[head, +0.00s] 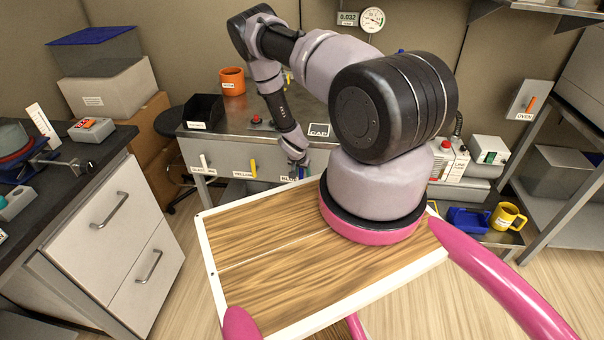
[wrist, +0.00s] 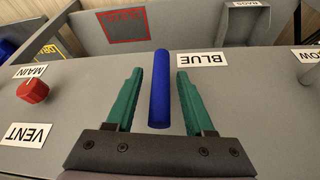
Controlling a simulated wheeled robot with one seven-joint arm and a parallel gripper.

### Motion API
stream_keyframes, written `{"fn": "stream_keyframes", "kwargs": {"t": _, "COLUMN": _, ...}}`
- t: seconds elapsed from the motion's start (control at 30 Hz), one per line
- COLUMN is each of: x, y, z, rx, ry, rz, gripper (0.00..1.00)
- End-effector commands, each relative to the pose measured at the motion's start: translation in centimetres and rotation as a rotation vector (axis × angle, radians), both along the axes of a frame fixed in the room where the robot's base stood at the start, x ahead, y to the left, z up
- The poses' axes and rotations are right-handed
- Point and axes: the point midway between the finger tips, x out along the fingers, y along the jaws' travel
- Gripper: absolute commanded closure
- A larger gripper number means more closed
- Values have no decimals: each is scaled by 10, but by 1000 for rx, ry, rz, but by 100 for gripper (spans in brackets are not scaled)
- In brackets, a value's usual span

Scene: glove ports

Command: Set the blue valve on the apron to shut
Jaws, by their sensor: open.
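The blue valve's bar handle (wrist: 159,88) stands between the two green fingers of my gripper (wrist: 160,75) in the wrist view. The fingers are open, with a visible gap on each side of the handle. The handle runs lengthwise, about along the fingers. The BLUE label (wrist: 202,60) is on the grey apron (wrist: 240,92) beside it. In the head view my gripper (head: 297,167) is at the front of the bench, at the BLUE label (head: 289,179). The handle is mostly hidden there, with only a small blue patch showing.
A yellow handle (head: 253,168) and a white handle (head: 205,162) are on the apron to the left in the head view. A red knob (wrist: 32,91) by the MAIN and VENT labels is left of my gripper in the wrist view.

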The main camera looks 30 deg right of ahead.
Motion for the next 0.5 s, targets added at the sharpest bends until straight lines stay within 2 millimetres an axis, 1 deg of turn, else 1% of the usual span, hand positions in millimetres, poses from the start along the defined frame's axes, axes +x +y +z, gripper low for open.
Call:
{"fn": "stream_keyframes", "kwargs": {"t": 0.17, "x": 0, "y": 0, "z": 0, "rx": 0, "ry": 0, "rz": 0, "gripper": 47}}
{"fn": "stream_keyframes", "kwargs": {"t": 0.2, "x": 0, "y": 0, "z": 0, "rx": 0, "ry": 0, "rz": 0, "gripper": 54}}
{"fn": "stream_keyframes", "kwargs": {"t": 0.23, "x": 0, "y": 0, "z": 0, "rx": 0, "ry": 0, "rz": 0, "gripper": 66}}
{"fn": "stream_keyframes", "kwargs": {"t": 0.27, "x": 0, "y": 0, "z": 0, "rx": 0, "ry": 0, "rz": 0, "gripper": 77}}
{"fn": "stream_keyframes", "kwargs": {"t": 0.3, "x": 0, "y": 0, "z": 0, "rx": 0, "ry": 0, "rz": 0, "gripper": 93}}
{"fn": "stream_keyframes", "kwargs": {"t": 0.33, "x": 0, "y": 0, "z": 0, "rx": 0, "ry": 0, "rz": 0, "gripper": 100}}
{"fn": "stream_keyframes", "kwargs": {"t": 0.5, "x": -1, "y": -1, "z": 0, "rx": -1, "ry": 1, "rz": -2, "gripper": 100}}
